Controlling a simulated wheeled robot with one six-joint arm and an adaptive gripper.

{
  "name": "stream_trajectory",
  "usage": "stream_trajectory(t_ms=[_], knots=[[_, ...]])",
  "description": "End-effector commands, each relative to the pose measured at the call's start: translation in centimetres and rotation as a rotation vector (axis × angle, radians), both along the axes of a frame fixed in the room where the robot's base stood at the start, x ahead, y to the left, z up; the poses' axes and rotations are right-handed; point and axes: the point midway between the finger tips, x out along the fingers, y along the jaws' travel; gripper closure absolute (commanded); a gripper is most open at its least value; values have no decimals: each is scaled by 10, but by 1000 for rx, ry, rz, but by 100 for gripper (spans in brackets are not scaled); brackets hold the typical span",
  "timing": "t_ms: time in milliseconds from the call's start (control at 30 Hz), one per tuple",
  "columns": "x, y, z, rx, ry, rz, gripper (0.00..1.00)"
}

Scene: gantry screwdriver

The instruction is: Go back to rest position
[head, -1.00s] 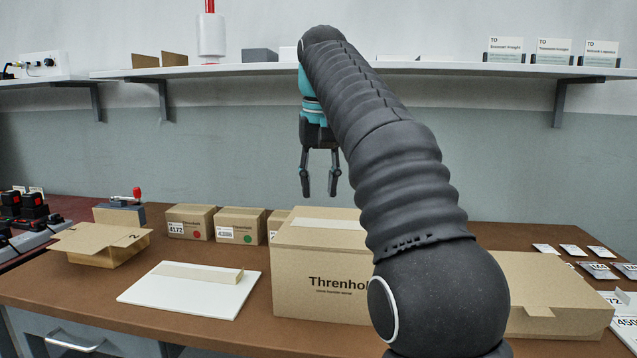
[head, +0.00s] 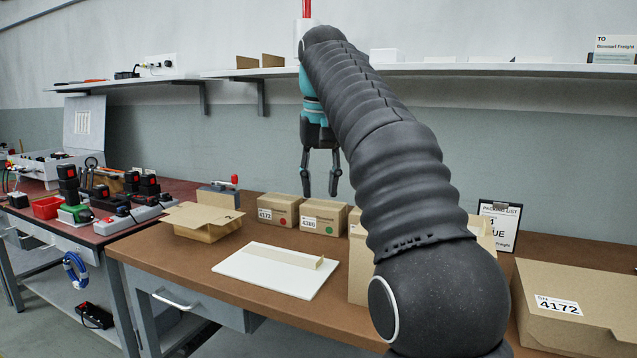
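My gripper (head: 320,184) hangs from my raised black-sleeved arm, fingers pointing down, above the back of the brown packing bench. Its two dark fingers are apart with nothing between them, and it touches nothing. Small cartons labelled 4172 (head: 279,209) and 4386 (head: 323,217) stand on the bench below it. A large carton (head: 359,272) is mostly hidden behind my arm.
An open carton (head: 203,220) and a white board (head: 270,268) with a cardboard strip lie on the bench (head: 190,277). A carton labelled 4172 (head: 570,305) stands at the right. A wall shelf (head: 480,70) runs above. A red-topped tool bench (head: 120,229) adjoins at left.

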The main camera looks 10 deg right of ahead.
Motion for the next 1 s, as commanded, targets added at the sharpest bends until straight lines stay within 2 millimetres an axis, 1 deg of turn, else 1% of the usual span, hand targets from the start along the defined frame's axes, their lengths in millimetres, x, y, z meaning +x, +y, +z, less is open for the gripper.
stream_trajectory(t_ms=[167, 300, 367, 467, 600, 667, 767, 867, 967, 1000], knots=[[3, 0, 0, 1, -13, 6, 65], [18, 2, 0, 4, -72, 22, 65], [27, 3, -9, 5, -87, 30, 65], [42, 6, -34, 3, -89, 44, 65], [48, 7, -63, 1, -98, 63, 65], [46, 6, -75, 1, -104, 69, 65], [36, 3, -97, 0, -115, 78, 65], [19, -2, -117, 0, -132, 86, 65], [-4, -8, -137, -1, -149, 90, 65], [-14, -10, -145, -2, -156, 91, 65]])
